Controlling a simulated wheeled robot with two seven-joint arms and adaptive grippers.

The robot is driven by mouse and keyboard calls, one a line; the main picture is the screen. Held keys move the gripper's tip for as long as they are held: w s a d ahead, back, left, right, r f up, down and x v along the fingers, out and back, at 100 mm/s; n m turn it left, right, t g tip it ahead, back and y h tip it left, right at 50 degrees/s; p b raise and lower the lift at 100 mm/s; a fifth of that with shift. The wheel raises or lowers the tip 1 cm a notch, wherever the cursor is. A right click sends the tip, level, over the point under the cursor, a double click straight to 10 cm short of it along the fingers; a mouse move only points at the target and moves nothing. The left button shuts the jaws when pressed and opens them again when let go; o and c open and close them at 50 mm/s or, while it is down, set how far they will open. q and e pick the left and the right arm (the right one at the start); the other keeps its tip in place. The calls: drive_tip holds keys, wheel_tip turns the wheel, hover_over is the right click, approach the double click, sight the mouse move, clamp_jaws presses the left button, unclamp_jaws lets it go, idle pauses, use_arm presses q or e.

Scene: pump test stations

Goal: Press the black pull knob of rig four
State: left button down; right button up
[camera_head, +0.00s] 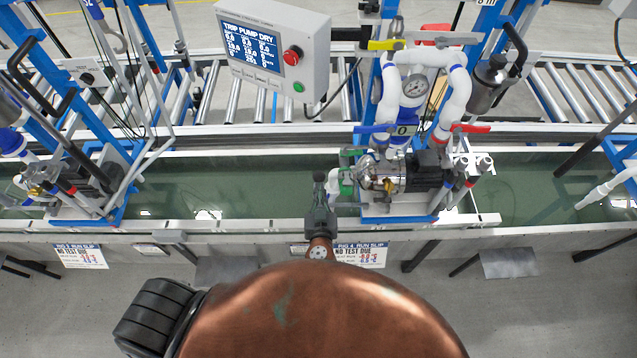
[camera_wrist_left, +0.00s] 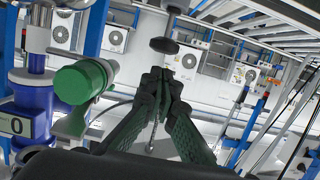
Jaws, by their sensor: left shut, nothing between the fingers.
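A black round knob (camera_wrist_left: 163,45) shows in the left wrist view just beyond my left gripper's fingertips, with a small visible gap between. In the head view a dark round tip (camera_head: 319,176) stands at the end of my left gripper (camera_head: 319,196); I cannot tell there whether it is the knob or the fingertips. My left gripper (camera_wrist_left: 160,78) is shut and empty, its fingers together. Rig four's pump (camera_head: 385,172) stands on a blue frame just right of the gripper. My right gripper is not in view.
A green-capped fitting (camera_wrist_left: 83,82) and blue valve body (camera_wrist_left: 35,105) are close left of the gripper in the wrist view. A control box (camera_head: 272,50) reads "TRIP PUMP DRY". Red (camera_head: 471,128) and blue (camera_head: 374,128) valve levers flank rig four's pipes. The green trough (camera_head: 240,185) is open left of the gripper.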

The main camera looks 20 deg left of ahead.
use_arm(q)
drive_tip(key=shift+b+v, duration=0.45)
drive_tip(key=shift+v, duration=1.65)
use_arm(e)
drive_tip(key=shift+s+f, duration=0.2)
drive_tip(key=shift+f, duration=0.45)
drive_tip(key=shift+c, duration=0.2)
